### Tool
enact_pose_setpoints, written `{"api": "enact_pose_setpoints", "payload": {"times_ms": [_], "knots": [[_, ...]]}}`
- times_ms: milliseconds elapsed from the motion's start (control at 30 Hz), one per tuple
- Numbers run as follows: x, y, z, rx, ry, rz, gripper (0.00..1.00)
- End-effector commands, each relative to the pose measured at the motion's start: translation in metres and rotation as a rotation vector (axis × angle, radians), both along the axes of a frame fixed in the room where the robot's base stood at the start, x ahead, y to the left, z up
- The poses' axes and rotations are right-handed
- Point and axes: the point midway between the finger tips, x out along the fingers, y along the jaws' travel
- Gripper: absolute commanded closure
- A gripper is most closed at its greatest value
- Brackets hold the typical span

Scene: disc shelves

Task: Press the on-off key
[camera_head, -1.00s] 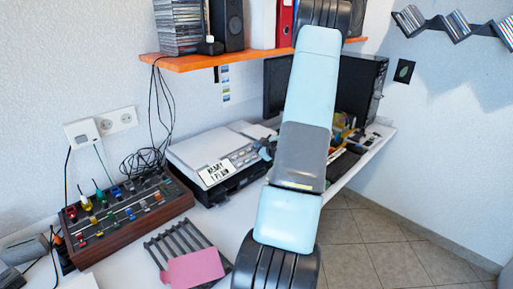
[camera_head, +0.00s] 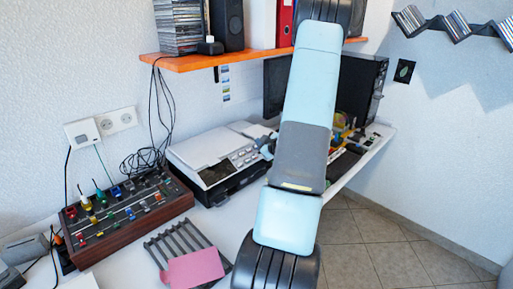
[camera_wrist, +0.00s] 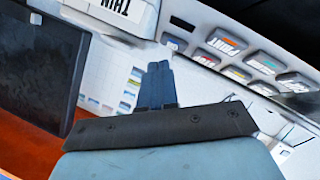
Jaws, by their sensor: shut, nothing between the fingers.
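The printer (camera_head: 208,150) stands on the desk, left of my arm. Its small display (camera_head: 215,173) is dark. Its keys (camera_head: 244,157) lie on the panel right of the display. In the wrist view several grey keys with coloured marks (camera_wrist: 225,41) show at upper right; I cannot tell which is the on-off key. My gripper (camera_head: 267,145) is at the right end of the key panel, partly hidden by my arm. In the wrist view its dark fingers (camera_wrist: 157,75) are together and empty. I cannot tell whether the tips touch a key.
A mixer with coloured knobs (camera_head: 118,208) stands on the left of the desk. A grey rack (camera_head: 172,240) and a pink card (camera_head: 193,268) lie in front of the printer. An orange shelf (camera_head: 190,62) hangs above. A black monitor (camera_head: 276,85) stands behind my arm.

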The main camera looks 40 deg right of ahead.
Motion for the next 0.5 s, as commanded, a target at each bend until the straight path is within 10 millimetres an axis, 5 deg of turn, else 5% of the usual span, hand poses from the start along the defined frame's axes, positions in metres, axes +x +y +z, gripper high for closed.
{"api": "enact_pose_setpoints", "payload": {"times_ms": [500], "knots": [[-0.015,-0.001,0.027,-0.002,0.000,0.001,1.00]]}}
